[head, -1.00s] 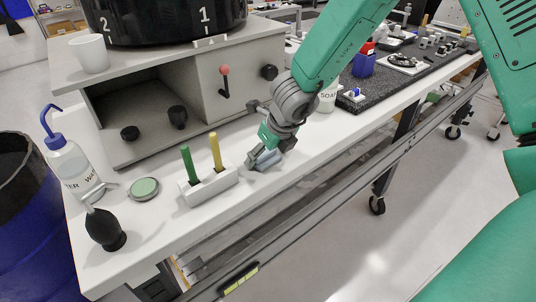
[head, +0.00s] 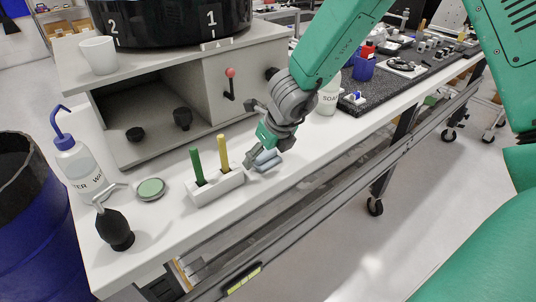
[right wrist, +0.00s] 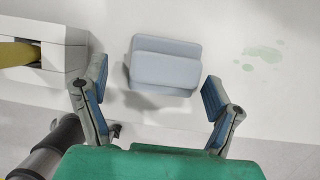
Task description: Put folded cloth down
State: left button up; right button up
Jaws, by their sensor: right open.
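The folded cloth (right wrist: 165,66) is a pale blue-grey folded block. In the right wrist view it lies between and just beyond the two fingertips, with a gap on each side. In the head view the cloth (head: 268,161) lies on the white bench top, partly hidden by my right gripper (head: 263,157). My right gripper (right wrist: 156,97) is open, with a finger on either side of the cloth. My left gripper does not show.
A white holder (head: 216,186) with a green and a yellow handle stands just left of the cloth. A wash bottle (head: 79,165), a round green-topped disc (head: 151,189) and a black blower bulb (head: 115,229) are farther left. Greenish smudges (right wrist: 262,55) mark the bench.

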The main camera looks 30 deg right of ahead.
pick_arm(q)
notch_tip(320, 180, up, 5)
jog(key=p, duration=0.4)
pick_arm(e)
jog(key=shift+a+v, duration=0.3)
jog(key=shift+v, duration=5.3)
jog(key=s+d+f+n+g+h, duration=0.35)
jog(key=s+f+n, duration=0.85)
jog(key=f+n, duration=0.5)
jog(key=s+a+f+n+y, duration=0.1)
jog(key=s+a+f+n, duration=0.25)
jog(key=s+n, duration=0.5)
jog(key=s+a+f+n+y, duration=0.25)
jog(key=s+f+n, duration=0.25)
jog(key=s+n, duration=0.35)
pick_arm(q)
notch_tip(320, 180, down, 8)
jog(key=b, duration=0.7)
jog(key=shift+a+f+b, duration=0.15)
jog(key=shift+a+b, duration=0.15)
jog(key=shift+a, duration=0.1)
pick_arm(e)
jog(key=w+a+f+n, duration=0.1)
jog(key=w+f, duration=0.2)
jog(key=f, duration=0.4)
jog(key=shift+w+a+n+h, duration=0.2)
jog(key=shift+n+h, duration=0.1)
jog(key=shift+n, duration=0.1)
